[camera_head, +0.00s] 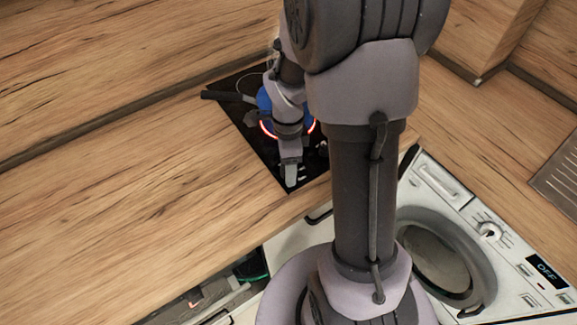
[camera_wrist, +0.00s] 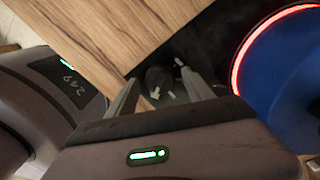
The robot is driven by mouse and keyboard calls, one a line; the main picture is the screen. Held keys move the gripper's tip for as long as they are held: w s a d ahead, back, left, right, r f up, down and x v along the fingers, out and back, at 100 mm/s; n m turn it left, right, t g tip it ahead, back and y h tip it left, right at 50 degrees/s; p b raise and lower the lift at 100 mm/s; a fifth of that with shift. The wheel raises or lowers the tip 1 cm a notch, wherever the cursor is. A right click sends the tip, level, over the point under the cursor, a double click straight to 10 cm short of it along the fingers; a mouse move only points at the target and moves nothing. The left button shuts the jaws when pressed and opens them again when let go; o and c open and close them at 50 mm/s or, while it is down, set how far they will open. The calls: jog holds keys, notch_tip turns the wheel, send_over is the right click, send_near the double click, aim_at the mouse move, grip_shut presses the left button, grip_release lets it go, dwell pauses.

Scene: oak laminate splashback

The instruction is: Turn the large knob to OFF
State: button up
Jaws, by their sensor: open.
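A dark round knob (camera_wrist: 158,77) with a white mark shows on the black cooktop (camera_wrist: 206,40) in the wrist view. My gripper (camera_wrist: 160,80) is open, and its two fingertips appear on either side of this knob; I cannot tell whether they touch it. In the head view my gripper (camera_head: 291,180) points down at the cooktop's near corner and hides the knob. A red ring glows around the blue pan (camera_wrist: 292,95) on the cooktop.
The blue pan (camera_head: 264,98) has a black handle pointing left. The wooden counter (camera_head: 140,180) is clear on the left. A metal sink edge (camera_head: 560,180) is far right.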

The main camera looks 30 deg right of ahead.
grip_shut()
